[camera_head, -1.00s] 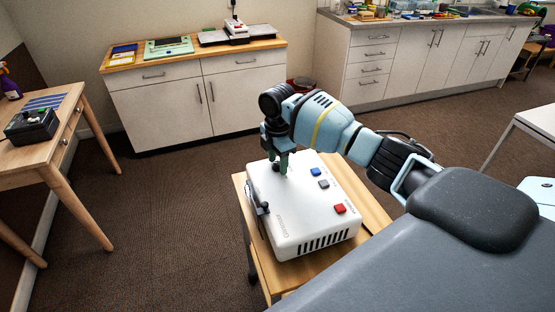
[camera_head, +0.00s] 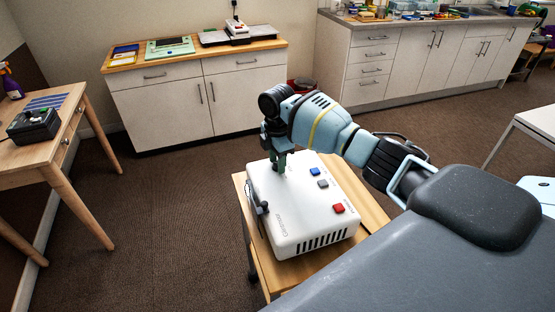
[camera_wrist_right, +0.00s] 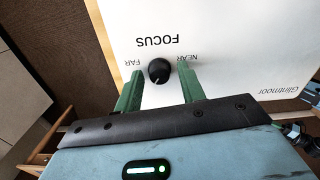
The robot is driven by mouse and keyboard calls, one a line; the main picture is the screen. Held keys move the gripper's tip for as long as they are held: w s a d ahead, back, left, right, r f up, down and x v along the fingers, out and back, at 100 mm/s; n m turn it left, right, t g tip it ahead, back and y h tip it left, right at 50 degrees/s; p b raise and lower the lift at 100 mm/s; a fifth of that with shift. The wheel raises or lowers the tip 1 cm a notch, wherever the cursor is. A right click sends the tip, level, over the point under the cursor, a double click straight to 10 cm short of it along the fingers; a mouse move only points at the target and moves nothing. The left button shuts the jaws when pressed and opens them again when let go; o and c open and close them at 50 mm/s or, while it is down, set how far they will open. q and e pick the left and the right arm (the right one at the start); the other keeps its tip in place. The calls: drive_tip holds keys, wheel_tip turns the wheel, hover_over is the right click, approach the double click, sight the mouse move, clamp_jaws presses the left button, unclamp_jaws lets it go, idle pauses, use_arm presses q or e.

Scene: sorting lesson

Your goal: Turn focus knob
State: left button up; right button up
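The focus knob (camera_wrist_right: 159,71) is small, round and black with a pale pointer line. It sits on the white box (camera_head: 283,222) under the word FOCUS, between the FAR and NEAR labels, which appear upside down in the right wrist view. The pointer line faces the gripper side of that view. My right gripper (camera_head: 278,170) is over the box's far left part. Its two green fingers (camera_wrist_right: 160,78) are apart on either side of the knob, with a visible gap at each side. In the head view the gripper hides the knob. My left gripper is not in view.
The box bears blue (camera_head: 315,171), grey (camera_head: 323,184) and red (camera_head: 338,208) buttons, and a dark fitting on its left side. It stands on a small wooden table (camera_head: 372,212). A wooden desk (camera_head: 50,158) is at the left, and cabinets (camera_head: 160,105) line the wall. Carpet between is clear.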

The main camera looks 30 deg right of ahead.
drive_tip(key=shift+o, duration=0.5)
wheel_tip(320, 180, up, 8)
drive_tip(key=shift+f, duration=0.1)
drive_tip(key=shift+a+f, duration=0.1)
idle(0.6)
